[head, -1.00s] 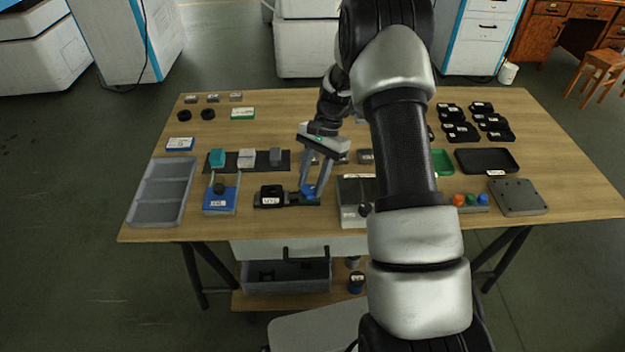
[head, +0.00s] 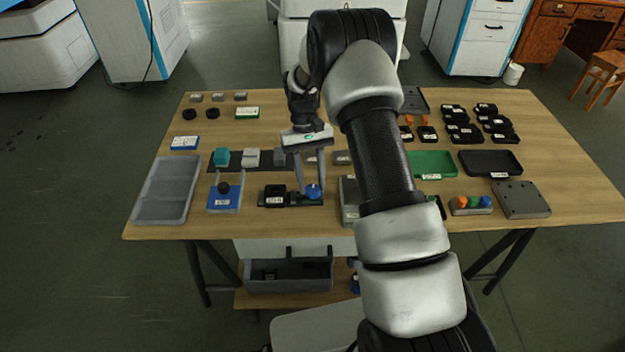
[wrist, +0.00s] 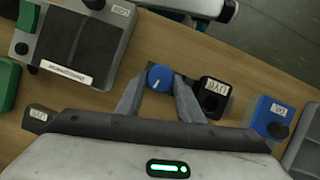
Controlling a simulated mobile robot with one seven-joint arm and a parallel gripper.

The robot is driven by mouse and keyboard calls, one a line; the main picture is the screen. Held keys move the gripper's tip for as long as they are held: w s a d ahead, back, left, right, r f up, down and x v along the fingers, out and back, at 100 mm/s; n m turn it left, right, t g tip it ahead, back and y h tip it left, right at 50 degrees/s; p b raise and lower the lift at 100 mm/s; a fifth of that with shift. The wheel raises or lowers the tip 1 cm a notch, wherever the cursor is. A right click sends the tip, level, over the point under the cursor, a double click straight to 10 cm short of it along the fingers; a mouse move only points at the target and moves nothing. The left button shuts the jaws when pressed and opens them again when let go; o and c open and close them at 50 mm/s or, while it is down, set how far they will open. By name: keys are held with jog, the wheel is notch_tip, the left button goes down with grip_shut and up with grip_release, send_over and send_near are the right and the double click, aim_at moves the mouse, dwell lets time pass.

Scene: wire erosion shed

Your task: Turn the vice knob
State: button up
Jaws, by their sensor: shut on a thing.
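The vice is a low black fixture (head: 276,195) with a pale label, near the table's front edge in the head view. It also shows in the wrist view (wrist: 212,98). Its round blue knob (head: 314,191) is at the right end of the fixture; in the wrist view the knob (wrist: 159,77) carries a short pale mark. My gripper (head: 313,187) points down, with its fingers on opposite sides of the knob and shut on it. It also shows in the wrist view (wrist: 155,88). The fingers hide part of the knob's sides.
A blue block with a black knob (head: 224,199) stands left of the vice, beside a grey tray (head: 143,204). A grey box (head: 349,210) stands close on the right, partly behind my arm. Small blocks sit on a dark strip behind.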

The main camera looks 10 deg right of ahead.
jog(key=shift+a+n+h, duration=0.15)
jog(key=shift+n+h, duration=0.35)
jog(key=shift+n, duration=1)
jog(key=o, duration=1.1)
jog(key=shift+s, duration=0.1)
jog(key=shift+c, duration=0.2)
jog(key=p+v, duration=0.1)
jog(key=v, duration=1.6)
jog(key=shift+r+p, duration=0.25)
jog(key=shift+p, duration=0.1)
jog(key=shift+a, duration=0.1)
